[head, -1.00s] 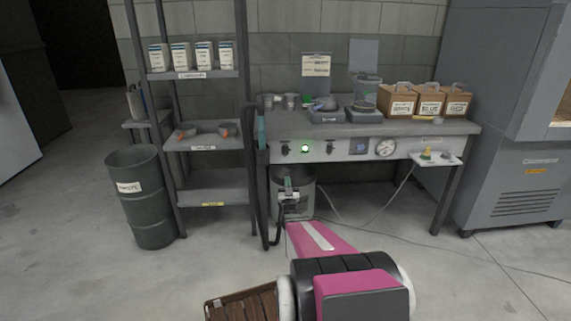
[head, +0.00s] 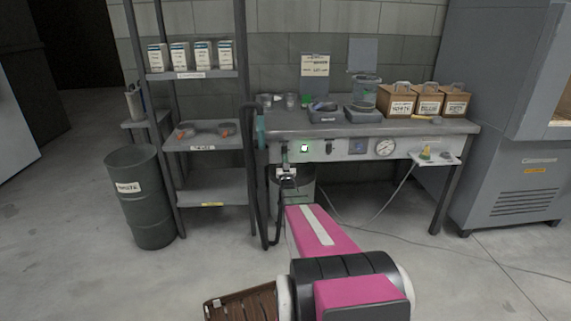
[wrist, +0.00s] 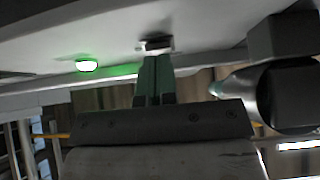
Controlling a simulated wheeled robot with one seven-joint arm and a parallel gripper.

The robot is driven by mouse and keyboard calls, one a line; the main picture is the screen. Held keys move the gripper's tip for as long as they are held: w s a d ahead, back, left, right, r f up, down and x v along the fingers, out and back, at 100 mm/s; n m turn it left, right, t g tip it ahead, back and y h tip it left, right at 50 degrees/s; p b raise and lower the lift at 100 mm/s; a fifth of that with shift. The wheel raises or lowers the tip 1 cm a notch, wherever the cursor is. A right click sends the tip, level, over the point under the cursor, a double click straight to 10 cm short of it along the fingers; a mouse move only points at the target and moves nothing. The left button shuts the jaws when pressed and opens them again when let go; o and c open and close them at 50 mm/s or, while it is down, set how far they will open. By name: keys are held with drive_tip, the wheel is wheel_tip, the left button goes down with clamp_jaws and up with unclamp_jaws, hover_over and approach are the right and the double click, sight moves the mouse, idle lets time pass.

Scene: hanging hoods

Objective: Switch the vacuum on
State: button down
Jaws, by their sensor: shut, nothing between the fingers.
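The bench's front panel (head: 402,148) carries a lit green lamp (head: 305,148), a dark switch (head: 330,148) to its right and another switch to its left, largely covered by my gripper in the head view. In the wrist view, a small metal switch part (wrist: 153,44) stands at the panel, with the green lamp (wrist: 87,65) glowing to its left. My gripper (head: 285,156) is shut and empty, just below the left switch. In the wrist view my fingertips (wrist: 154,57) reach up to the metal part; I cannot tell whether they touch. Neither switch's label is readable.
A black hose (head: 264,200) hangs at the bench's left end, close to my gripper. A bin (head: 307,190) stands under the bench behind my arm. A shelf rack (head: 205,187) is to the left.

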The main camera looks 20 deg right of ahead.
drive_tip(key=shift+w, duration=0.2)
drive_tip(key=shift+w+d+f, duration=0.15)
drive_tip(key=shift+w, duration=0.2)
drive_tip(key=shift+s, duration=0.15)
drive_tip(key=v, duration=1.3)
drive_tip(key=shift+f, duration=0.2)
